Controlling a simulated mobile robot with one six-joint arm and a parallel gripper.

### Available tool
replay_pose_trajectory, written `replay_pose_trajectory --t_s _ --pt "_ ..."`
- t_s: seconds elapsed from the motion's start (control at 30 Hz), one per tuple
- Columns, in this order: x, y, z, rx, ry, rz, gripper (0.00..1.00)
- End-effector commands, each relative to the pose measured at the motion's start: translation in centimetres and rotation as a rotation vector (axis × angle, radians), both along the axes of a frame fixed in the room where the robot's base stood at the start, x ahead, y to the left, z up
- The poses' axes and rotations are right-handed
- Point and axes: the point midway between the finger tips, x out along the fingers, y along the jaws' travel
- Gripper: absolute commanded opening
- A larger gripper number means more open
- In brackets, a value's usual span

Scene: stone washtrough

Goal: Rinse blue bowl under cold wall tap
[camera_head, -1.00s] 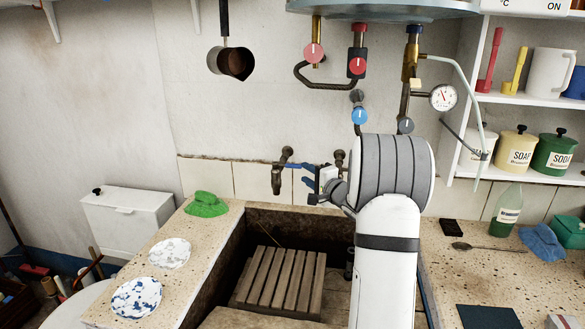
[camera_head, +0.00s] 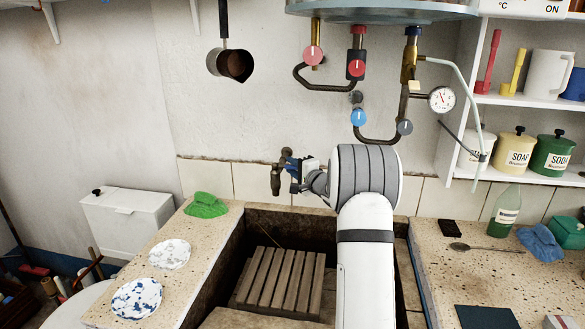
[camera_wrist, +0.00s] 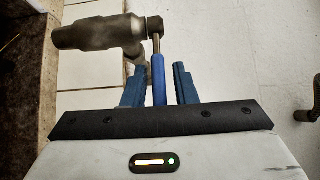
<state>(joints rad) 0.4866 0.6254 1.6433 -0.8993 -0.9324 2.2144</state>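The wall tap (camera_head: 276,180) is a dark metal spout over the left part of the stone trough. In the wrist view the tap body (camera_wrist: 90,33) is at upper left, and its blue lever (camera_wrist: 158,80) points down between my gripper's two blue fingers. My gripper (camera_wrist: 158,88) is open around the lever, with a gap on each side; it also shows beside the tap in the head view (camera_head: 294,172). A white bowl with blue blotches (camera_head: 136,299) rests on the left ledge. No water is visible from the spout.
A paler blotched bowl (camera_head: 169,254) and a green cloth (camera_head: 206,205) lie on the left ledge (camera_head: 205,245). A slatted wooden rack (camera_head: 278,282) sits in the trough. Pipes with valves (camera_head: 357,117) hang above my arm. A bottle (camera_head: 504,212) and blue cloth (camera_head: 541,240) occupy the right counter.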

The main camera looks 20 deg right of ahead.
Motion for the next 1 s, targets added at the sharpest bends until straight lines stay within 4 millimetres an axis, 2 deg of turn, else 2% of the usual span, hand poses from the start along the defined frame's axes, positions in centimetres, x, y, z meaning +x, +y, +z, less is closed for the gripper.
replay_pose_trajectory --t_s 0.03,0.3,0.77,0.93,1.0 --pt "-0.02 -0.02 0.01 0.000 0.000 0.000 0.21" --pt "-0.04 -0.06 0.03 0.000 0.000 -0.001 0.00" --pt "-0.08 -0.08 0.12 -0.001 -0.002 -0.008 0.00" --pt "-0.41 0.09 0.09 -0.001 -0.005 -0.072 0.00" --pt "-0.84 -0.58 0.10 -0.001 -0.006 -0.122 0.00"
